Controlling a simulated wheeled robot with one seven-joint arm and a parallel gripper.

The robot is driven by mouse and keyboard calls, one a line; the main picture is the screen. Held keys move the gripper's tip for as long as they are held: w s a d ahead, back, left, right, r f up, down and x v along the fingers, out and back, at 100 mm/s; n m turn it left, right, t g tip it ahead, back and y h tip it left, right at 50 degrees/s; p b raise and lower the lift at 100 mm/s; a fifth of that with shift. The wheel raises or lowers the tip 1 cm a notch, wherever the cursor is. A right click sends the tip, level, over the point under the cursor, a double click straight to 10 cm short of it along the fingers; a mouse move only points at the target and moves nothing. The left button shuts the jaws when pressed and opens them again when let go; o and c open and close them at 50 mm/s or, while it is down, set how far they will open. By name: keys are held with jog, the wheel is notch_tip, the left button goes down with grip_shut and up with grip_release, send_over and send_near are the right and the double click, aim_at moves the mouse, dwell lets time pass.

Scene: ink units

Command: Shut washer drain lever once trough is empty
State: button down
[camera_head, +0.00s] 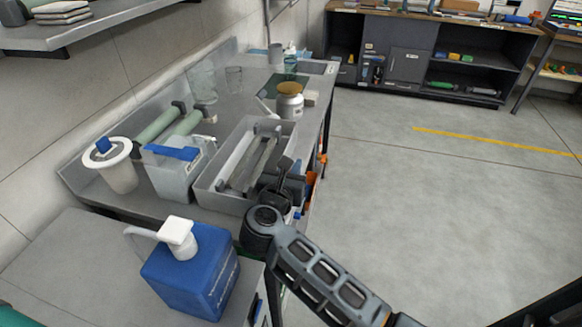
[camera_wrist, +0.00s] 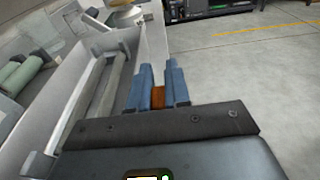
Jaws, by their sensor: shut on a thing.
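The washer trough (camera_head: 203,183) is a grey open box on the bench, with long rollers inside it. In the wrist view the trough (camera_wrist: 133,42) lies at the left, its side wall running beside my gripper. No liquid can be made out inside, but much of the floor is hidden by the rollers. My gripper (camera_wrist: 158,75) is at the trough's outer right side, its blue fingers closed about an orange piece (camera_wrist: 158,97), apparently the drain lever. The head view shows my gripper (camera_head: 296,187) partly hidden behind my wrist, with orange parts beside it.
A blue jug (camera_head: 190,283) with a white pump stands at the front left. A white bucket (camera_head: 118,172) and a clear container (camera_head: 172,175) stand left of the trough. A lidded jar (camera_head: 290,104) is behind it. The floor at right is clear.

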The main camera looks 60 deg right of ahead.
jog(key=c, duration=1.2)
grip_release()
jog(key=shift+o, duration=0.2)
jog(key=b+v, duration=0.2)
jog(key=v, duration=0.5)
jog(key=shift+s+a, duration=0.15)
jog(key=shift+a, duration=0.2)
jog(key=s+a+r+n+t+y, duration=0.3)
jog(key=s+n+t, duration=0.35)
jog(key=n, duration=0.55)
jog(key=s+a+r+n+t, duration=0.4)
jog(key=s+n+t, duration=0.3)
jog(key=n, duration=0.5)
jog(key=s+a+f+n+g+y, duration=0.1)
jog(key=s+a+n+y, duration=0.3)
jog(key=n, duration=0.9)
jog(key=s+a+f+n+g+y, duration=0.1)
jog(key=s+a+n+g+y, duration=0.2)
jog(key=s+a+n+y, duration=0.2)
jog(key=s+n+y, duration=0.3)
jog(key=s+n, duration=0.3)
jog(key=n, duration=0.2)
jog(key=shift+f, duration=0.2)
